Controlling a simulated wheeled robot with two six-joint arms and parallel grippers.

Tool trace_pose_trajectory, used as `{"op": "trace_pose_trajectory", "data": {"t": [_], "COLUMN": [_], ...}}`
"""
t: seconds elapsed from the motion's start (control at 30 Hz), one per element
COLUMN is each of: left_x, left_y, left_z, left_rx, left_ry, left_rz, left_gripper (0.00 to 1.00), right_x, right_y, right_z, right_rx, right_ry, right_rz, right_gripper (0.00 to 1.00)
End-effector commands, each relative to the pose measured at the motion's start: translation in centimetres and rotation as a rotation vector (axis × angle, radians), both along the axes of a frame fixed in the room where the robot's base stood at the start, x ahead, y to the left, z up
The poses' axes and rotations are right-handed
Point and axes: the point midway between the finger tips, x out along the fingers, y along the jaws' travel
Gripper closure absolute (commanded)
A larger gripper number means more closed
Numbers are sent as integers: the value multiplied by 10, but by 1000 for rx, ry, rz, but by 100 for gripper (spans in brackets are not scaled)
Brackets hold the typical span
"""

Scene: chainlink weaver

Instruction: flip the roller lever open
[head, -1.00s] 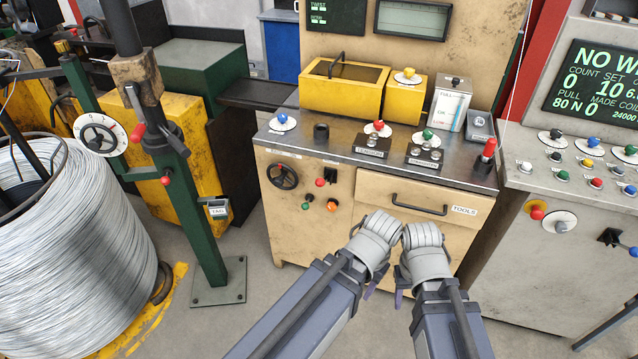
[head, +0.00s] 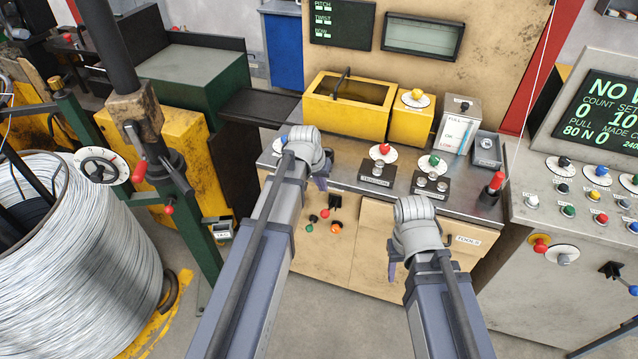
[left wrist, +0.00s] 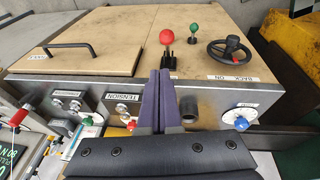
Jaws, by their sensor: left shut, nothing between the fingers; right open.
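On the green post at left in the head view, a lever with a red grip (head: 139,172) hangs from the dark clamp block (head: 137,102). A smaller red-knobbed lever (head: 168,209) sits below it. I cannot tell which is the roller lever. My left gripper (head: 322,184) is shut and empty over the front edge of the bench, well right of the post. Its purple fingers are pressed together in the left wrist view (left wrist: 158,100), with the bench's red knob (left wrist: 166,37) beyond them. My right gripper (head: 391,270) is open in front of the drawer.
The wire coil (head: 85,250) stands at far left, beside a white dial (head: 101,166) on the post. The bench top (head: 340,168) carries knobs and a yellow box (head: 346,98). A black handwheel (left wrist: 229,49) is on the bench front. A grey console (head: 530,270) stands at right.

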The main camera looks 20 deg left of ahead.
Motion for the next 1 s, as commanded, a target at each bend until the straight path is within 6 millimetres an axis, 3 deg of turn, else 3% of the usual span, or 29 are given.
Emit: {"op": "trace_pose_trajectory", "data": {"t": [0.13, 0.57, 0.77, 1.0], "left_x": [12, 13, 15, 22], "left_y": [16, 17, 16, 14], "left_z": [10, 9, 1, -24], "left_rx": [-11, -13, -13, -12], "left_ry": [-22, -26, -26, -26], "left_rz": [26, 29, 28, 28], "left_gripper": [100, 100, 100, 100], "right_x": [0, 0, 0, 0], "right_y": [0, 0, 0, 0], "right_z": [9, 7, -1, -26], "right_rx": [0, 0, 0, 0], "right_ry": [0, 0, 0, 0], "right_rz": [0, 0, 0, -1], "right_gripper": [50, 50, 50, 50]}}
